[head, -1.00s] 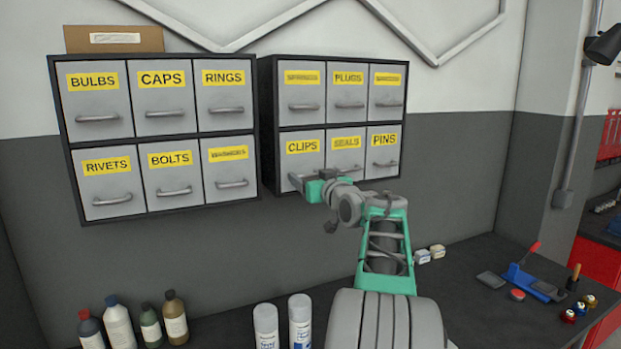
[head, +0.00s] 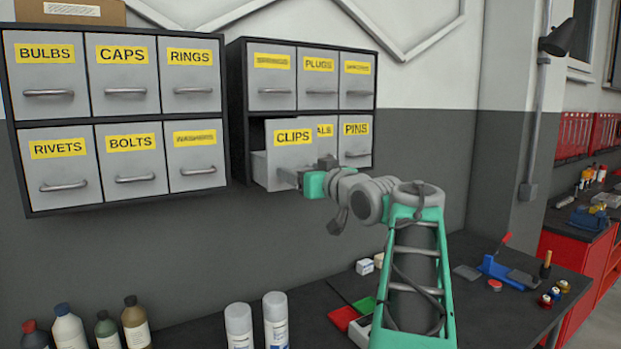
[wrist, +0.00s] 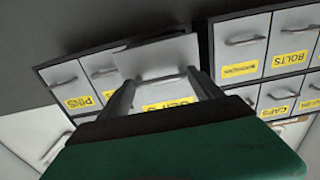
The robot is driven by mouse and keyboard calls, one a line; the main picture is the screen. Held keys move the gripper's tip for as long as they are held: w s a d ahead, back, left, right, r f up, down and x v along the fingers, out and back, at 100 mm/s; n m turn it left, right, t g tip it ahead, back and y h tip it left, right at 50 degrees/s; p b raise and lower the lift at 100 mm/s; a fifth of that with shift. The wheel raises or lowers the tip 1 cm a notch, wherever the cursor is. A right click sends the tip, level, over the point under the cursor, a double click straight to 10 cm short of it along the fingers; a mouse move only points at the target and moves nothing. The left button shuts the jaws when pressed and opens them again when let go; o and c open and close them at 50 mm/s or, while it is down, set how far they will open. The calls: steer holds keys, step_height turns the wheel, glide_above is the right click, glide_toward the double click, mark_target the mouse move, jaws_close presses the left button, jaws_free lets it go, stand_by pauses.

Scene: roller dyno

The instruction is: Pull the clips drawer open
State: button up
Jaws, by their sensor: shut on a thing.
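The clips drawer (head: 290,149) is the lower left drawer of the right cabinet (head: 236,110). It stands out from the cabinet, with its left side wall showing, and its front partly covers the seals drawer. My gripper (head: 285,177) is at the lower part of its front and shut on its handle, which my fingers mostly hide in the head view. In the wrist view the clips drawer (wrist: 160,62) appears upside down, with my gripper's fingers (wrist: 165,92) in front of it.
The left cabinet (head: 227,110) has all drawers closed. The pins drawer (head: 355,142) right of the clips drawer is closed. On the bench below stand two spray cans (head: 258,325) and several bottles (head: 90,330). Free air lies in front of the cabinets.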

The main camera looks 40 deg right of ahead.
steer(key=o, duration=2.1)
steer(key=s, duration=0.2)
steer(key=s+b, duration=0.1)
steer(key=s, duration=0.2)
steer(key=s+a+b, duration=0.1)
steer(key=s, duration=0.1)
steer(key=shift+s, duration=0.35)
